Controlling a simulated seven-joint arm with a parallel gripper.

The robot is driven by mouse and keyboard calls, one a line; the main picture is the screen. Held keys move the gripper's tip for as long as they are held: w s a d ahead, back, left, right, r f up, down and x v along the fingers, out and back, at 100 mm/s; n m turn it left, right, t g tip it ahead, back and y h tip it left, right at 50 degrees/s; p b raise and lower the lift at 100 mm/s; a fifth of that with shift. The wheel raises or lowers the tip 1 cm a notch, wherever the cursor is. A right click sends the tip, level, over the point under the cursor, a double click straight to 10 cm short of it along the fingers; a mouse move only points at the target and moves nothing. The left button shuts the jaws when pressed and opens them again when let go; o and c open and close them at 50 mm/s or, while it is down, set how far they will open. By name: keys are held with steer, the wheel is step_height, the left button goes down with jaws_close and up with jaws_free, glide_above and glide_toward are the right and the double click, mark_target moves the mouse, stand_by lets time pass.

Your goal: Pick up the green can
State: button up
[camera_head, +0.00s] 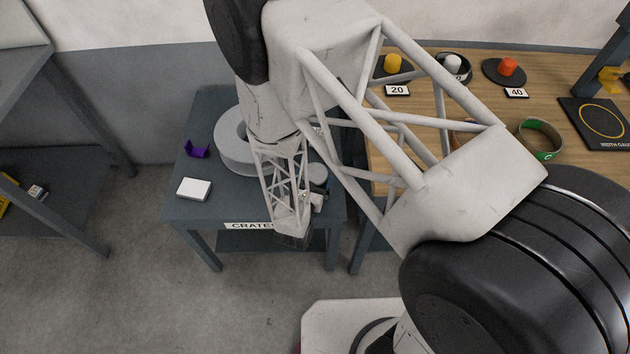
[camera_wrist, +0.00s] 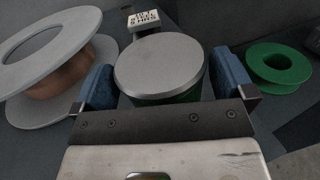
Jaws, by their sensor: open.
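The green can (camera_wrist: 160,100) stands in the middle of the wrist view, seen from above. Its round grey lid (camera_wrist: 158,68) covers most of it, and a strip of dark green side shows below the lid. My gripper (camera_wrist: 166,82) is open, with one blue finger pad to the left of the can and one to the right. Small gaps seem to show between pads and can; contact cannot be told for sure. In the head view a grey round top (camera_head: 318,172), likely the can's lid, shows beside my wrist, which hides much around it.
A large grey spool with copper winding (camera_wrist: 62,75) stands close left of the can. A green spool (camera_wrist: 278,68) lies to the right. The grey table (camera_head: 185,208) also holds a purple piece (camera_head: 197,150) and white box (camera_head: 194,189).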

steer(key=shift+w+d, duration=0.2)
steer(key=shift+w, duration=0.35)
steer(key=c, duration=0.9)
steer(key=shift+r, duration=0.1)
steer(key=shift+r, duration=4.95)
